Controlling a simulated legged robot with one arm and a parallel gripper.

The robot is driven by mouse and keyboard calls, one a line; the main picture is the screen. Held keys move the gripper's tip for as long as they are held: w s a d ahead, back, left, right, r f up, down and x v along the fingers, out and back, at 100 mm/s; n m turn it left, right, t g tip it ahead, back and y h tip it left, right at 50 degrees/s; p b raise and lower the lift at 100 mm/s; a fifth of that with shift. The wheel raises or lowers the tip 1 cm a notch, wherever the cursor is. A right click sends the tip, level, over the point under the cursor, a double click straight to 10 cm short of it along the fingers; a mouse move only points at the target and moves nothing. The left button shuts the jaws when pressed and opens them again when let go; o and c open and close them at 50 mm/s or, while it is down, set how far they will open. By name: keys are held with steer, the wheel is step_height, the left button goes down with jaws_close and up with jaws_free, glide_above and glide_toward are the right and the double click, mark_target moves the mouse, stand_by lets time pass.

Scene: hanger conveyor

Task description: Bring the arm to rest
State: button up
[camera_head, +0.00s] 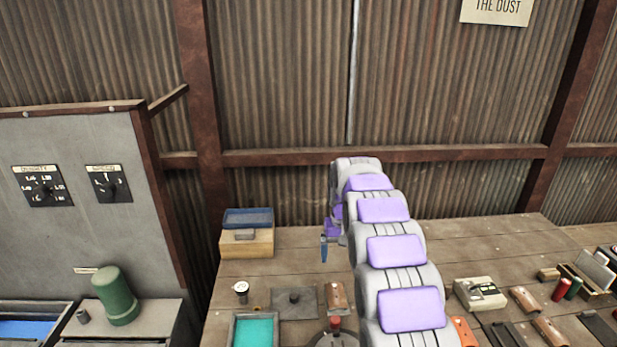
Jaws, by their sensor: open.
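My arm, in grey and purple segments, reaches from the bottom edge up over the wooden bench (480,240). Its far end is bent over near the back wall. My gripper (325,247) shows at the left of that far end, pointing down above the bench. It is small in the picture and partly hidden by the arm links. It is open, and I see nothing held in it.
A wooden box with a blue top (247,241) stands at the bench's back left. A teal-lined tray (234,331), a dark plate (294,303) and a small gauge (241,289) lie in front. A boxy device (480,293) and several tools lie right. A grey panel (75,200) stands left.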

steer(key=s+r+g, duration=0.1)
steer(key=s+r, duration=0.4)
steer(key=s, duration=0.7)
steer(key=s+r, duration=0.4)
steer(key=s, duration=0.8)
steer(key=s+f, duration=0.3)
steer(key=s, duration=2.3)
steer(key=shift+s+f+g, duration=0.15)
steer(key=shift+f+g, duration=0.05)
steer(key=shift+g, duration=0.2)
